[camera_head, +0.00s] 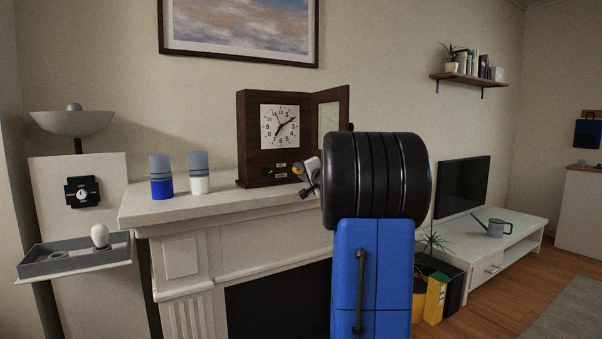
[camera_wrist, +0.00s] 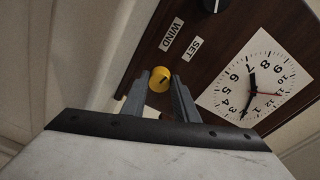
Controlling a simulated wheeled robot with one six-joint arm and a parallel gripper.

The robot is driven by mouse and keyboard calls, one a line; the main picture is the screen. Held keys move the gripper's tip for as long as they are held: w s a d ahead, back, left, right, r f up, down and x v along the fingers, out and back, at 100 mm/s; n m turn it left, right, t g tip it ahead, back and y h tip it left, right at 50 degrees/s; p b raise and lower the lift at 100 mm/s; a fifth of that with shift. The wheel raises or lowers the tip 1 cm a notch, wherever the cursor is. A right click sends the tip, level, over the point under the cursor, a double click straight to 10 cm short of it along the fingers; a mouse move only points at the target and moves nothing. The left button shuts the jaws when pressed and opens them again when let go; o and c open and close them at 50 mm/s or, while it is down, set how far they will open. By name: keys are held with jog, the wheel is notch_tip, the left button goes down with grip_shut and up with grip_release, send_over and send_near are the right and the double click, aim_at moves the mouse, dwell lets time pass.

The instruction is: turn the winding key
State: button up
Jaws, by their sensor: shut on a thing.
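The dark wooden clock (camera_head: 244,140) stands on the mantel with its glass door (camera_head: 330,112) swung open to the right. The winding key shows a round yellow end with a dark slot in the wrist view (camera_wrist: 159,79), at the clock front near the WIND and SET labels; its yellow also shows in the head view (camera_head: 297,168). My gripper (camera_head: 304,178) is at the lower right of the clock front. In the wrist view its two grey fingers (camera_wrist: 163,86) are shut on the key, one on each side. The key's shaft is hidden.
A black knob (camera_wrist: 212,4) sits on the clock front beyond the labels. Two blue, white and grey cylinders (camera_head: 160,177) (camera_head: 199,173) stand left of the clock on the mantel (camera_head: 150,208). A grey tray (camera_head: 75,256) is at the far left.

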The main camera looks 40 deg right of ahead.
jog(key=shift+m, duration=1.8)
jog(key=o, duration=1.1)
jog(key=shift+c, duration=0.2)
jog(key=shift+s+a+r, duration=0.1)
jog(key=shift+s, duration=0.45)
jog(key=v, duration=1.6)
jog(key=shift+s, duration=0.2)
